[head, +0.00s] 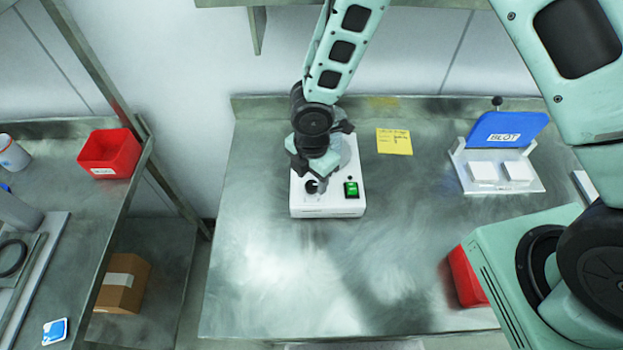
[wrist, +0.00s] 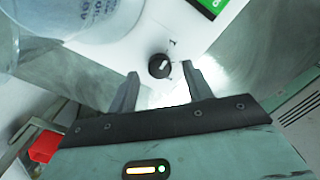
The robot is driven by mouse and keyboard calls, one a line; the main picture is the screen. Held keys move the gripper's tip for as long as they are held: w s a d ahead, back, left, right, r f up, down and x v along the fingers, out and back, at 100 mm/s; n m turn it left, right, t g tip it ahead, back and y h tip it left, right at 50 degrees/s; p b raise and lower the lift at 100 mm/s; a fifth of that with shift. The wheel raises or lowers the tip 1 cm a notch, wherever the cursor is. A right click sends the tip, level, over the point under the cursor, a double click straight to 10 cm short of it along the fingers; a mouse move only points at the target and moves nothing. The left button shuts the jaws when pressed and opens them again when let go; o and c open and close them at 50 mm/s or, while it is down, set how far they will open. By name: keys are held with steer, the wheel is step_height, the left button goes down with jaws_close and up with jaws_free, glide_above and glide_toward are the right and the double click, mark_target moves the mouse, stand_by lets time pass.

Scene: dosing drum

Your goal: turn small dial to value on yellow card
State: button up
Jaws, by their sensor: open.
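The small dial (wrist: 159,66) is a black knob with a white pointer mark, on the white top of a box-shaped device (head: 327,208). In the head view the dial (head: 312,186) shows just below my gripper (head: 312,178). In the wrist view my gripper (wrist: 160,88) is open, its two fingers pointing toward the dial, which sits between and slightly beyond the tips. I cannot tell whether they touch it. The marks around the dial are too small to read. The yellow card (head: 394,141) lies on the bench right of the device; its writing is not legible.
A green switch (head: 351,189) is on the device, right of the dial. A clear container (wrist: 70,20) stands on the device beside the dial. A blue-lidded rack (head: 505,132) and a red bin (head: 466,278) are on the right. The front of the steel bench (head: 260,290) is clear.

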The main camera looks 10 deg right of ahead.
steer(key=shift+f, duration=1.1)
steer(key=c, duration=1)
steer(key=shift+o, duration=0.2)
steer(key=shift+m, duration=0.3)
steer(key=m+b, duration=0.4)
steer(key=shift+f, duration=0.1)
steer(key=m+b, duration=0.2)
steer(key=m, duration=0.1)
steer(key=shift+m, duration=0.4)
steer(key=shift+m+b, duration=0.85)
steer(key=shift+m, duration=0.75)
steer(key=shift+r, duration=0.2)
